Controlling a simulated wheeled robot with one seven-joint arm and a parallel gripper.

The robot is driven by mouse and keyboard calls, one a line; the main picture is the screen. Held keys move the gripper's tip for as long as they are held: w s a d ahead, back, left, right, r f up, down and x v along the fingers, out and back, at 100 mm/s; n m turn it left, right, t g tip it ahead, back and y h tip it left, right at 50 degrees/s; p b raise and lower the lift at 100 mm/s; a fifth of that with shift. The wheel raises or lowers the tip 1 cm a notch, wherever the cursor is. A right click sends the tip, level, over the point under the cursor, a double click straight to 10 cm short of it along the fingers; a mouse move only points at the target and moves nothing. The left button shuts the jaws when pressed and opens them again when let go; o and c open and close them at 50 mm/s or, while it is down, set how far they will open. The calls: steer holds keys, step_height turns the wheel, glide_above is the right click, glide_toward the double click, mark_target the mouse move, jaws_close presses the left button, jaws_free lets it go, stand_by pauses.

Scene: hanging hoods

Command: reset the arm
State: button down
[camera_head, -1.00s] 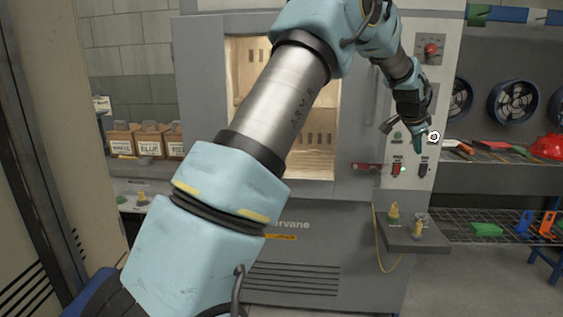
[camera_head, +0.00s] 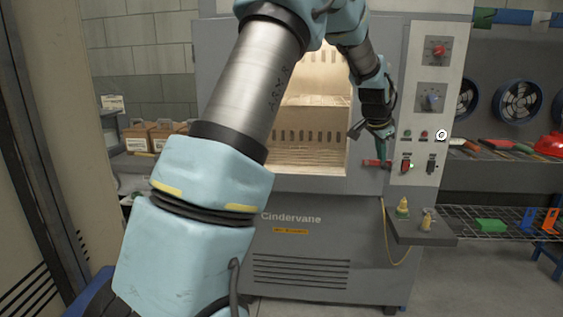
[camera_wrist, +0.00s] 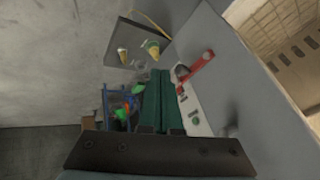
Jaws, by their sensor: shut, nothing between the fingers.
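My arm reaches up and across the head view, and my gripper (camera_head: 383,142) hangs at its end with green fingers pointing down. It is in front of the right edge of a grey Cindervane cabinet (camera_head: 298,247), close to a red handle (camera_head: 373,163) in the picture. In the wrist view the green fingers of my gripper (camera_wrist: 159,78) lie side by side, shut and empty. The red handle (camera_wrist: 197,72) shows to their right. I cannot tell whether the fingers touch anything.
The cabinet's lit chamber (camera_head: 312,120) is open at the front. A control panel (camera_head: 433,105) with switches stands right of my gripper. Below it, a small side shelf (camera_head: 420,232) holds yellow-topped fittings. Shelves with fans (camera_head: 518,101) and tools are at the right.

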steer(key=s+a+f+n+y, duration=0.1)
steer(key=s+a+n, duration=0.15)
steer(key=a, duration=0.55)
steer(key=s+a+f+n+g+y+p, duration=0.1)
steer(key=s+a+n, duration=0.1)
steer(key=s+a, duration=0.35)
steer(key=s+a+f+n+y, duration=0.1)
steer(key=s+a+n, duration=0.15)
steer(key=a, duration=0.65)
steer(key=s+a+f+n+g, duration=0.1)
steer(key=s+a+f+n, duration=0.1)
steer(key=s+a, duration=0.4)
steer(key=s+a+f+n+g, duration=0.1)
steer(key=s+a+f+n, duration=0.1)
steer(key=s+a+n, duration=0.2)
steer(key=s+a, duration=0.3)
steer(key=s, duration=0.2)
steer(key=shift+y+p, duration=0.3)
steer(key=shift+y, duration=0.1)
